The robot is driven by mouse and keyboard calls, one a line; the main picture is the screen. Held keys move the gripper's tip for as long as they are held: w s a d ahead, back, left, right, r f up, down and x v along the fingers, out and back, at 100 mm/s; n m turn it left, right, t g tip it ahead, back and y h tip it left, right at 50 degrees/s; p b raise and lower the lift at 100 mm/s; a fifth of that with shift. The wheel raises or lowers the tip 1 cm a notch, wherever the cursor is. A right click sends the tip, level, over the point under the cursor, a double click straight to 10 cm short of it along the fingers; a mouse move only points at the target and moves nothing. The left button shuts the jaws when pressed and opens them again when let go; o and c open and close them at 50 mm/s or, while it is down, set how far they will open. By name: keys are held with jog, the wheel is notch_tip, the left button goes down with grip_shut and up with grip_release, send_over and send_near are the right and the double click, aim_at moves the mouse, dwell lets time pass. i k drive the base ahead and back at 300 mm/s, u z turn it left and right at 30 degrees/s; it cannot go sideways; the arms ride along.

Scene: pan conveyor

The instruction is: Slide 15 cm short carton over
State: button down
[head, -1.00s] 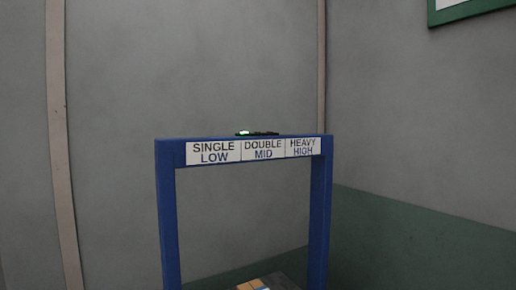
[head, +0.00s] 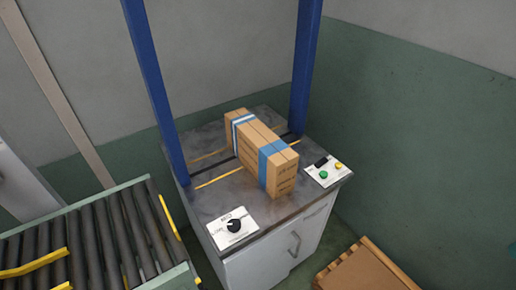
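A brown carton (head: 265,150), long and narrow, stands on the dark top of a grey cabinet (head: 215,190) between two blue posts. Two blue straps run around it, the nearer one wide and the farther one paler. Its near end faces the lower right. The carton lies across a dark slot flanked by yellow lines on the cabinet top. My gripper is not in view.
A panel with a black knob (head: 234,226) sits at the front left of the top. A panel with green and yellow buttons (head: 324,170) sits at the right. A roller conveyor (head: 85,245) with yellow guides stands at left, a wooden crate (head: 372,268) at lower right. Blue posts (head: 153,85) rise beside the carton.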

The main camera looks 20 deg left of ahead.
aim_at(273, 163)
jog(key=z, duration=0.05)
jog(key=k, duration=0.5)
jog(key=z, duration=2.1)
jog(key=k, duration=1.25)
jog(key=u, duration=2.05)
jog(key=i, duration=0.5)
jog(key=u, duration=0.05)
